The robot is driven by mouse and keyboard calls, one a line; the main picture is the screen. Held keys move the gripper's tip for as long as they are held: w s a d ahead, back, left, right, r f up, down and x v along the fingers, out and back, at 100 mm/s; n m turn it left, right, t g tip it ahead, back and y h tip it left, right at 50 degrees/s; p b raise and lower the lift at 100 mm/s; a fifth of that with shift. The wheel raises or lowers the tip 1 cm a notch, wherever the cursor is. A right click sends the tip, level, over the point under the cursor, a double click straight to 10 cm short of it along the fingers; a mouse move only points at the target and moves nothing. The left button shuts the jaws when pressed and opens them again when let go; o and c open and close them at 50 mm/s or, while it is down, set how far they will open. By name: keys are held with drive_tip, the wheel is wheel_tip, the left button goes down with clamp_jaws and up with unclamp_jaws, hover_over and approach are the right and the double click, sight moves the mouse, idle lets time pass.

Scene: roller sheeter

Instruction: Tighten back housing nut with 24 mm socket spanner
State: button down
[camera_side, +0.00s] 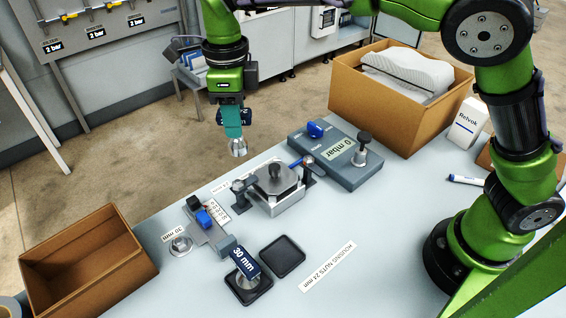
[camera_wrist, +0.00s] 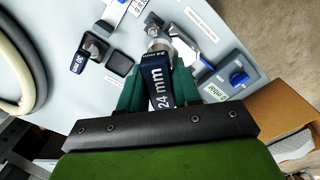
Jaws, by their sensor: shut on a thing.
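My gripper (camera_side: 231,124) is shut on the 24 mm socket spanner (camera_wrist: 160,85), whose blue handle fills the gap between the green fingers in the wrist view. The spanner's silver socket (camera_side: 238,147) points down and hangs in the air, behind and left of the housing fixture in the side view. The housing (camera_side: 276,180) is a grey block with a dark top, between two upright posts on the table. The fixture shows partly beyond the socket in the wrist view (camera_wrist: 188,50). I cannot make out the back nut clearly.
A 30 mm spanner (camera_side: 245,262) stands in a black holder beside an empty black holder (camera_side: 282,257). A gauge box (camera_side: 340,158) reading 0 mbar is right of the housing. Cardboard boxes stand at the left (camera_side: 85,265) and back right (camera_side: 385,110).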

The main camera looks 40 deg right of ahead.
drive_tip(key=s+d+m, duration=0.2)
drive_tip(key=d, duration=0.8)
drive_tip(key=m, duration=0.2)
hover_over(309, 158)
wheel_tip(309, 158, down, 2)
drive_tip(key=shift+f, duration=2.05)
drive_tip(key=shift+n, duration=0.3)
drive_tip(key=n, duration=1.1)
drive_tip(key=shift+n, duration=0.3)
drive_tip(key=shift+f, duration=1.4)
